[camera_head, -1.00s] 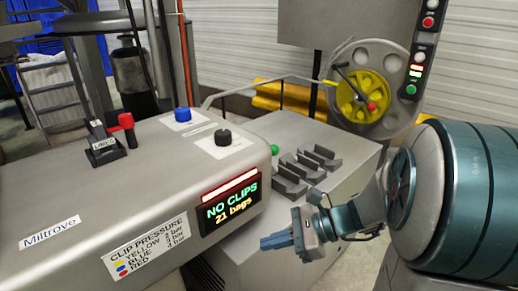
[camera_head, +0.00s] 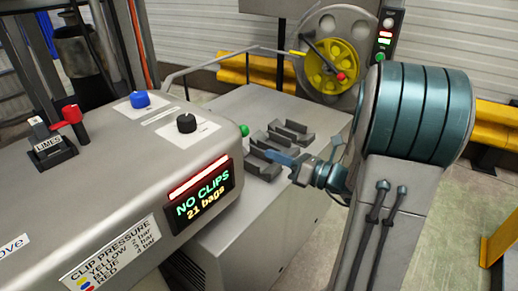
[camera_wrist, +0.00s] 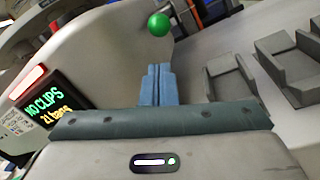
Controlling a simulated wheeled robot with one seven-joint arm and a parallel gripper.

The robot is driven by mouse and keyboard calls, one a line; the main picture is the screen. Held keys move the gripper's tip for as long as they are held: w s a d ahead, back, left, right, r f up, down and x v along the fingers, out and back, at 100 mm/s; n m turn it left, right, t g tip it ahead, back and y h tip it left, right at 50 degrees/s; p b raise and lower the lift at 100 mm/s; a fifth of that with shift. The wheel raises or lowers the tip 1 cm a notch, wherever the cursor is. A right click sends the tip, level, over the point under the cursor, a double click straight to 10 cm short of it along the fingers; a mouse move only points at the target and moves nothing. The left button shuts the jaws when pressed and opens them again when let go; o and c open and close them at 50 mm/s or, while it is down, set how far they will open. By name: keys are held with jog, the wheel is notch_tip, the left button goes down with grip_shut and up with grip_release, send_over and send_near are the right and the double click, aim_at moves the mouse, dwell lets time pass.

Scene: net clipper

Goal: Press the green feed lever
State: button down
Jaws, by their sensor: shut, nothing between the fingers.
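The green lever knob (camera_head: 243,130) shows at the right end of the machine housing, partly behind its corner. In the wrist view the green ball (camera_wrist: 158,25) stands straight beyond my fingertips, with a visible gap. My gripper (camera_head: 268,154) is shut and empty, with its blue fingers pressed together over the grey brackets on the machine's deck. In the wrist view my gripper (camera_wrist: 157,68) points up toward the ball. The lever's lower part is hidden or too small to make out.
Several grey brackets (camera_head: 290,131) stand on the deck right of the knob. The housing with the "NO CLIPS, 21 bags" display (camera_head: 203,199) is to the left. A black knob (camera_head: 186,123), a blue knob (camera_head: 139,99) and a red-handled lever (camera_head: 72,115) sit on top. A yellow reel (camera_head: 331,64) is behind.

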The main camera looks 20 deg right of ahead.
jog(key=b+x, duration=0.1)
jog(key=x, duration=0.8)
jog(key=shift+r, duration=0.2)
